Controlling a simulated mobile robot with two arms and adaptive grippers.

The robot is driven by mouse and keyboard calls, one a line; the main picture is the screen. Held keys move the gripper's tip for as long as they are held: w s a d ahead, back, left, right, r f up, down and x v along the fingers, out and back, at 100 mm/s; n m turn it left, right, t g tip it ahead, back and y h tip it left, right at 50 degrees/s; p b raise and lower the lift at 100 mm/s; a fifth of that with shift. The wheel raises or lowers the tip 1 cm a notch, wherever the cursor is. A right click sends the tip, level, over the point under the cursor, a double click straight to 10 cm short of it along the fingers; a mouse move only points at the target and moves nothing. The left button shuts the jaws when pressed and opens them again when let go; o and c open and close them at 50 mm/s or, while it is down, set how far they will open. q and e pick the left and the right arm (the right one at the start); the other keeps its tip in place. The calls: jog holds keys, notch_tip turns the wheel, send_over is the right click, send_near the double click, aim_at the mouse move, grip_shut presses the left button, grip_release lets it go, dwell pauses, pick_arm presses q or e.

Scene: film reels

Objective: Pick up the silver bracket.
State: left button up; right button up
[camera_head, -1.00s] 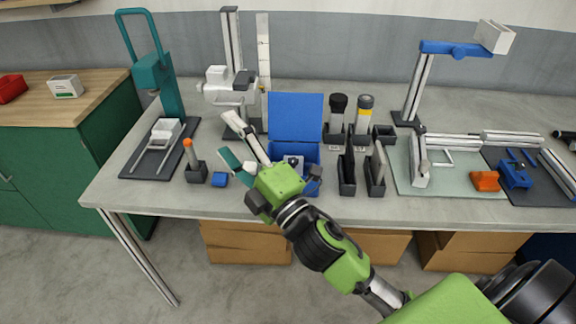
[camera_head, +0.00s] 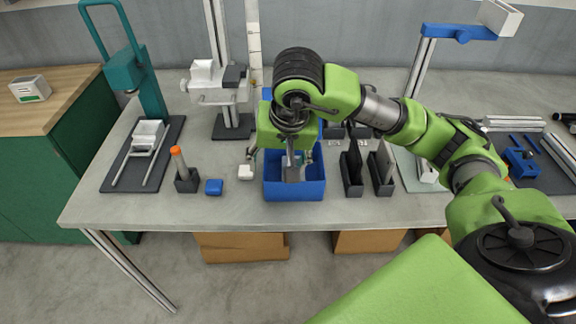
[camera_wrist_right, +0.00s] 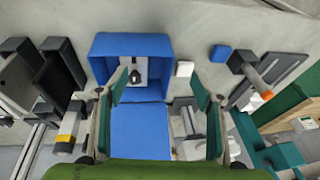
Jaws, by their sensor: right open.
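A silver-grey bracket (camera_wrist_right: 129,70) with a dark part on it lies inside the open blue box in the right wrist view. The blue box (camera_head: 296,191) stands near the table's front edge, and its wall also shows in the wrist view (camera_wrist_right: 98,62). In the head view a silver piece (camera_head: 292,173) shows in the box, partly hidden by my arm. My right gripper (camera_head: 281,157) is open above the box, fingers pointing down. My left gripper is not in view.
Black upright holders (camera_head: 352,175) stand close right of the box. A white block (camera_head: 246,172), a blue block (camera_head: 214,187) and an orange-tipped tool in a holder (camera_head: 187,183) are to its left. The box's blue lid (camera_wrist_right: 140,130) stands open behind it.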

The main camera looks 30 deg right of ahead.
jog(key=w+d+f, duration=0.1)
jog(key=d, duration=0.1)
jog(key=w+d+f+h, duration=0.1)
jog(key=d+f, duration=0.1)
jog(key=w+d+f+h+p, duration=0.1)
jog(key=d+f, duration=0.1)
jog(key=shift+w+d+f, duration=0.15)
jog(key=shift+f, duration=0.45)
jog(key=p+x, duration=0.1)
jog(key=x, duration=0.3)
jog(key=shift+d+p, duration=0.1)
jog(key=shift+p, duration=0.3)
jog(key=shift+w+d+f, duration=0.1)
jog(key=shift+w+f, duration=0.1)
jog(key=shift+f, duration=0.3)
jog(key=c, duration=1.4)
